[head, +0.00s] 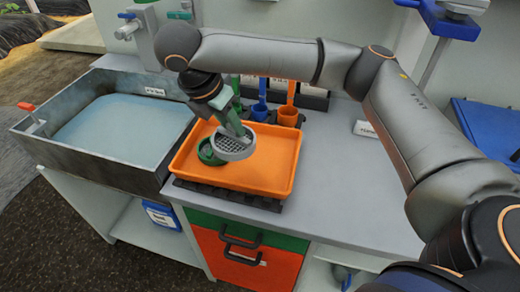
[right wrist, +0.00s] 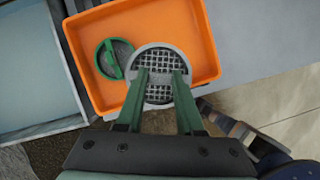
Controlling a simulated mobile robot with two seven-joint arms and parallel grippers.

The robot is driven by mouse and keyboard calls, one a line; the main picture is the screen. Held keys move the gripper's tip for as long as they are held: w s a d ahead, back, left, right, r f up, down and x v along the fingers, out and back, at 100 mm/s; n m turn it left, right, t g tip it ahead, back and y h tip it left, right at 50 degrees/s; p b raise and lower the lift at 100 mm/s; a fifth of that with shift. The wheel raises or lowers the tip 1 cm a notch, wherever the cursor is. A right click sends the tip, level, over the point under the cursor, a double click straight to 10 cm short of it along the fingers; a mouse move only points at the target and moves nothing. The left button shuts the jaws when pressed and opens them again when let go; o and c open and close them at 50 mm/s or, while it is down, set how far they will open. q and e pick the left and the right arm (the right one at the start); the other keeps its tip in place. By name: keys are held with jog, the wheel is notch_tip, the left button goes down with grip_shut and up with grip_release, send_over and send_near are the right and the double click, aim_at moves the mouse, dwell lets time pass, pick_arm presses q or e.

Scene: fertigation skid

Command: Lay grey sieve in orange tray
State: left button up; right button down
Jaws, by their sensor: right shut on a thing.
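The grey sieve (head: 235,147) is a round ring with a mesh. My right gripper (head: 243,136) is shut on it and holds it over the orange tray (head: 280,160). In the right wrist view the sieve (right wrist: 158,62) lies between the green fingertips (right wrist: 160,78), in front of the tray (right wrist: 200,40). I cannot tell whether the sieve touches the tray floor. A green round sieve with a handle (right wrist: 113,59) lies in the tray beside the grey one; in the head view it (head: 208,153) is partly hidden behind the grey sieve. My left gripper is not in view.
A metal basin of bluish water (head: 120,125) stands left of the tray. Blue and orange scoops in holders (head: 288,113) stand behind the tray. The grey counter (head: 345,190) right of the tray is clear. A green and an orange drawer (head: 255,265) are below.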

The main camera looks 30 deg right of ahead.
aim_at(249, 133)
jog(key=d, duration=0.1)
jog(key=d+f, duration=0.1)
jog(key=d, duration=0.1)
jog(key=d+f, duration=0.1)
jog(key=shift+d+f, duration=0.2)
jog(key=shift+f, duration=0.05)
jog(key=x, duration=0.3)
jog(key=b+x, duration=0.1)
jog(key=x, duration=0.2)
jog(key=s+x, duration=0.1)
jog(key=x, duration=0.2)
jog(key=shift+s+d+b, duration=0.15)
jog(key=shift+d+b, duration=0.15)
jog(key=shift+b, duration=0.05)
jog(key=shift+r, duration=0.15)
jog(key=c, duration=0.5)
grip_release()
jog(key=shift+c, duration=0.2)
jog(key=p+v, duration=0.2)
jog(key=v, duration=1)
